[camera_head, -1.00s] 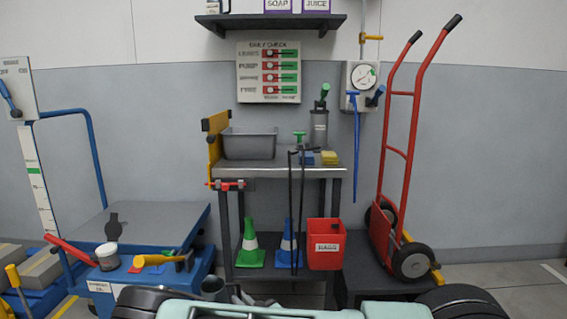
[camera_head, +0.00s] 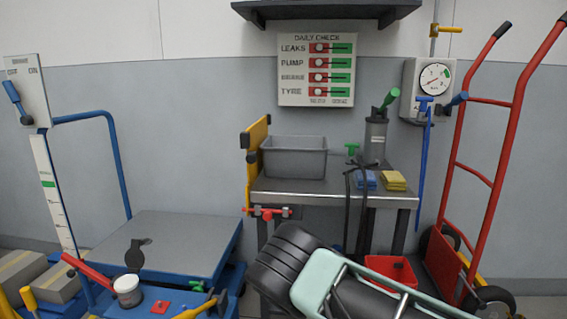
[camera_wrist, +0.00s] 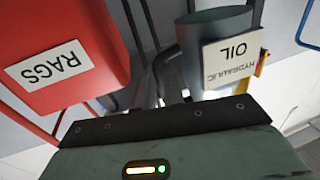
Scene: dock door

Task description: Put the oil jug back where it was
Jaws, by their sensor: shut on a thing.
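The oil jug (camera_wrist: 220,52) is a grey cylinder with a white label reading HYDRAULIC OIL, upside down in the wrist view. It is just beyond my gripper (camera_wrist: 172,97), whose fingers are hidden behind the dark front edge of its body. A grey curved part, seemingly the jug's handle, runs down to that edge, and my gripper is shut on it. The red RAGS bin (camera_wrist: 65,50) is close beside the jug, at left in the wrist view. In the head view my arm covers the jug and my gripper.
A metal bench (camera_head: 330,189) carries a grey tray (camera_head: 294,157), a pump can (camera_head: 376,140) and blue and yellow sponges. A blue lift cart (camera_head: 165,240) stands left, with a dark flat shape on its deck. A red hand truck (camera_head: 495,165) stands right. The RAGS bin (camera_head: 392,269) is below the bench.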

